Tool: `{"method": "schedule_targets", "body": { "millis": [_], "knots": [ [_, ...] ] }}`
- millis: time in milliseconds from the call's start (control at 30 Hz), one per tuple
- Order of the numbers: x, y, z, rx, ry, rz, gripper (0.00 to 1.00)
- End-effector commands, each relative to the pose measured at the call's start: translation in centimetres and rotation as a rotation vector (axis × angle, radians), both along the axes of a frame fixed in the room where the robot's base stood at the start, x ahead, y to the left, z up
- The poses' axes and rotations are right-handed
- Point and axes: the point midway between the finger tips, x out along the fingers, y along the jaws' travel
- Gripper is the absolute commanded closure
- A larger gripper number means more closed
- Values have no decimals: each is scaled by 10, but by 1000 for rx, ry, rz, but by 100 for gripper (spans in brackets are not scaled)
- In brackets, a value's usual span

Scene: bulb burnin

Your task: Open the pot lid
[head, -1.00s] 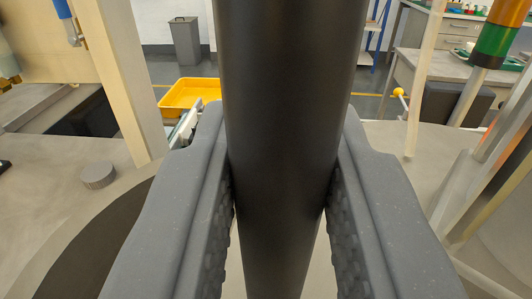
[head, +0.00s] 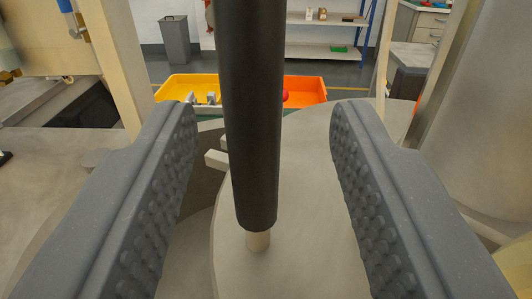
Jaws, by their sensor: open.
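A black upright cylindrical handle (head: 252,120) stands between the fingers of my gripper (head: 262,165) in the head view. Its lower end sits on a short pale metal stub on a round grey metal lid (head: 305,215). My gripper is open, with a clear gap between each finger and the handle. The handle's top is cut off by the picture's upper edge. A darker curved opening (head: 205,185) shows beside the lid on the left, partly hidden by the left finger.
A yellow bin (head: 190,86) and an orange bin (head: 305,90) stand beyond the lid. A pale post (head: 118,65) rises at left, and a large grey metal cylinder (head: 485,120) stands at right. A grey waste bin (head: 174,40) and a shelf (head: 325,50) are far back.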

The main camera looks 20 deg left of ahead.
Motion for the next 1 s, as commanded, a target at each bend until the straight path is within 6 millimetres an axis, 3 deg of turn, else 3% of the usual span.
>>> {"method": "schedule_targets", "body": {
  "millis": [700, 1000],
  "knots": [
    [-75, -30, -1, -2, 2, -2, 59],
    [-88, -37, -4, -1, 6, -5, 59]
  ]
}}
